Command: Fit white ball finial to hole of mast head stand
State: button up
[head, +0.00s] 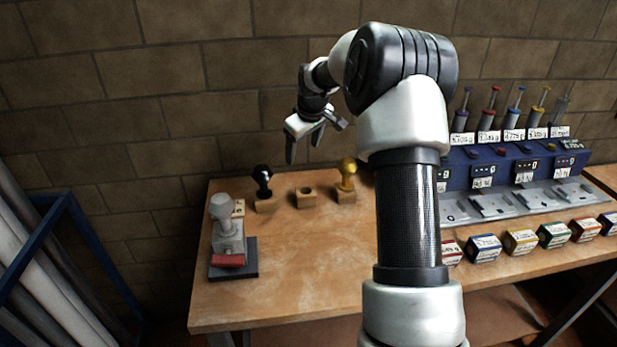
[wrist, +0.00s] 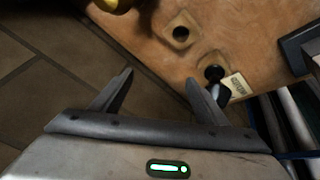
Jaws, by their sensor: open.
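The white ball finial (head: 220,207) shows pale grey in the head view. It stands upright, ball up, on top of the grey mast head stand (head: 231,246) at the table's left end. The hole is hidden under it, and I cannot tell how fully it is seated. My gripper (head: 305,150) is open and empty, raised above the back edge of the table, apart from the finial and to its right. In the wrist view my gripper's fingers (wrist: 160,85) are spread with nothing between them.
A black finial (head: 263,177) and a yellow finial (head: 347,172) stand in wooden blocks. The empty holed block (head: 306,197) is between them. A blue dispenser rack (head: 515,165) and several small boxes (head: 521,242) are at right. The wall is close behind. The table's front middle is clear.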

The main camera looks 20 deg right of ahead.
notch_tip(320, 180, down, 10)
jog(key=shift+f, duration=0.1)
dwell(0.5)
jog(key=shift+s, duration=0.1)
